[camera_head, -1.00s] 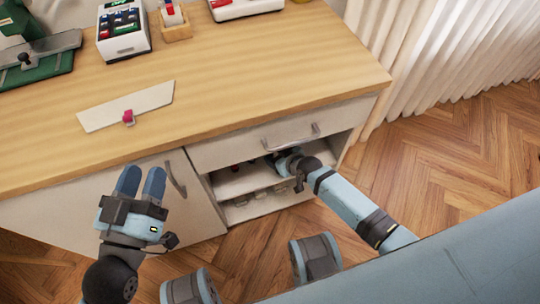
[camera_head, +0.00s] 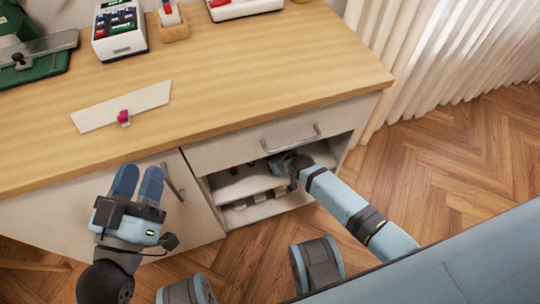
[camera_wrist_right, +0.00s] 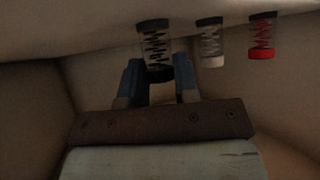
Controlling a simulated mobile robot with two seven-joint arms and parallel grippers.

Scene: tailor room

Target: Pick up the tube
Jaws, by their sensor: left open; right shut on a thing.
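In the right wrist view a clear tube with a black cap and a dark zigzag inside (camera_wrist_right: 155,46) is between the blue fingers of my right gripper (camera_wrist_right: 160,80), which is shut on it. A white-capped tube (camera_wrist_right: 210,43) and a red-capped tube (camera_wrist_right: 262,38) are to its right, apart from the fingers. In the head view my right gripper (camera_head: 280,163) is inside the open cabinet compartment, and its held tube cannot be made out. My left gripper (camera_head: 138,186) is open and empty in front of the cabinet door.
The open compartment (camera_head: 250,187) has a shelf with small items, under a closed drawer (camera_head: 265,140). The wooden tabletop (camera_head: 260,75) above holds a flat white piece with a pink clip (camera_head: 123,112) and boxes at the back. Curtains (camera_head: 440,50) hang at right; parquet floor (camera_head: 460,160) is clear.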

